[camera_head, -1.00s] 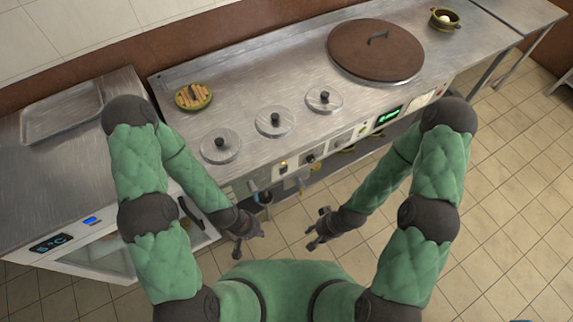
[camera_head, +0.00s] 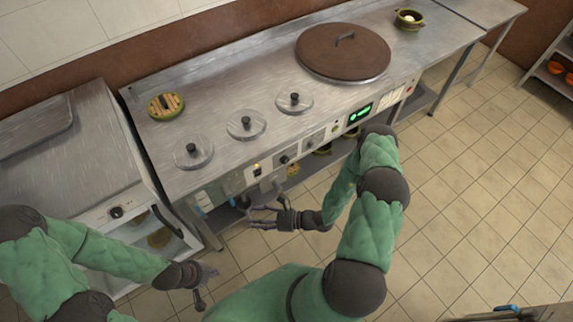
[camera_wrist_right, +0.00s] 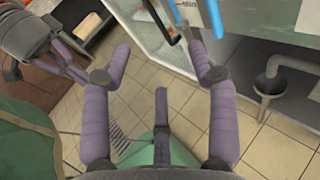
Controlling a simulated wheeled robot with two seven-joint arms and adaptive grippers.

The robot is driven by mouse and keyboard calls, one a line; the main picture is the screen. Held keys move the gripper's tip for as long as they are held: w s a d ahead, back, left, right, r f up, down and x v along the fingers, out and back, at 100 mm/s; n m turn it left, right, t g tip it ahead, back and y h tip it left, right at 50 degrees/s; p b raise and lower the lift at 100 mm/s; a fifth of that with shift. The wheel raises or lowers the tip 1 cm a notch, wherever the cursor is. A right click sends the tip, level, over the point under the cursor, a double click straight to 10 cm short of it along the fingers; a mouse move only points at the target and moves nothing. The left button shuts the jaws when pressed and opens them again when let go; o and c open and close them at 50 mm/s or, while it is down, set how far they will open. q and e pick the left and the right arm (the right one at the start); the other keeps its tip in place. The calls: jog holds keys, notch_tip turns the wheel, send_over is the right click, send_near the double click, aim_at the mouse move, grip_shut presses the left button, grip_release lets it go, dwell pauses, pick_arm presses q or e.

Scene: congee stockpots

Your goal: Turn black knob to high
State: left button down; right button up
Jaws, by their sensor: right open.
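A black knob (camera_head: 284,159) sits on the steel front panel of the cooking counter in the head view, right of a small lit switch (camera_head: 257,170). My right gripper (camera_head: 258,217) is open and empty in front of and below that panel, apart from the knob. The right wrist view shows its spread purple fingers (camera_wrist_right: 160,68); the panel knob cannot be made out there. My left gripper (camera_head: 204,286) is low in the head view, in front of the glass-doored cabinet, with its fingers apart and empty. Another black knob (camera_head: 116,212) is on that cabinet's upper front.
The counter (camera_head: 235,85) carries several clear lids with black handles, a large brown-lidded pot (camera_head: 343,53), a striped round item (camera_head: 166,106) and a small bowl (camera_head: 408,19). A drain pipe (camera_wrist_right: 268,82) stands below the counter.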

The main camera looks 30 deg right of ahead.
jog(key=w+d+f+m+t+h, duration=0.2)
jog(key=w+d+m+t+h, duration=0.35)
jog(key=d, duration=0.55)
jog(key=m+t+h, duration=0.3)
jog(key=m+h, duration=0.1)
jog(key=h, duration=0.3)
send_near(286, 162)
jog(key=w+b, duration=0.1)
jog(key=w, duration=0.3)
jog(key=w+b, duration=0.2)
jog(key=w, duration=0.3)
jog(key=shift+w+a+f, duration=0.1)
jog(key=shift+a+f, duration=0.05)
jog(key=shift+a, duration=0.05)
jog(key=c, duration=1.2)
